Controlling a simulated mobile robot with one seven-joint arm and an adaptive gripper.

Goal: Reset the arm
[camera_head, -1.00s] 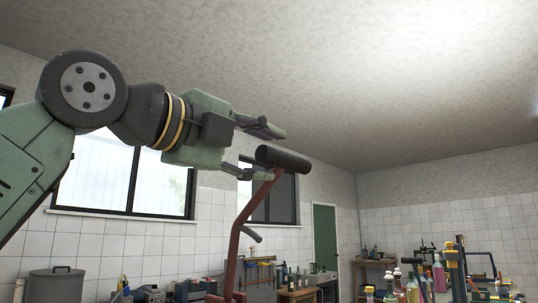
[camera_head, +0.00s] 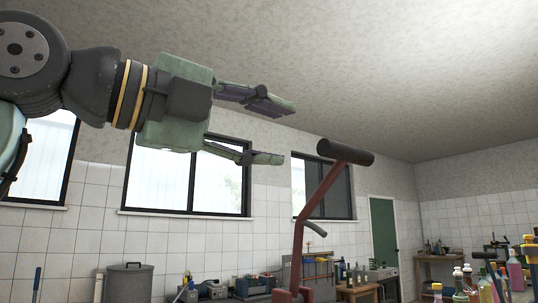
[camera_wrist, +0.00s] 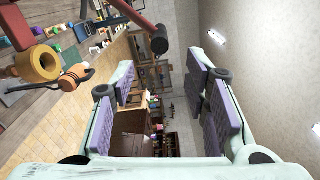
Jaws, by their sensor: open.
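My gripper (camera_head: 272,130) is raised high at the upper left of the head view, with its fingers pointing right. Its fingers are apart with nothing between them. In the wrist view the purple-padded fingers of my gripper (camera_wrist: 167,112) also stand wide apart, with only the far room showing between them. A red lever with a black cylindrical handle (camera_head: 345,152) stands to the right of the fingertips in the head view, apart from them. The black handle shows at the top of the wrist view (camera_wrist: 159,40), outside the fingers.
Benches with bottles and tools run along the back wall, with a grey lidded pot (camera_head: 130,283) at lower left. Coloured bottles (camera_head: 487,285) stand at lower right. A green door (camera_head: 384,232) is at the back. The air around my gripper looks free, apart from the red lever.

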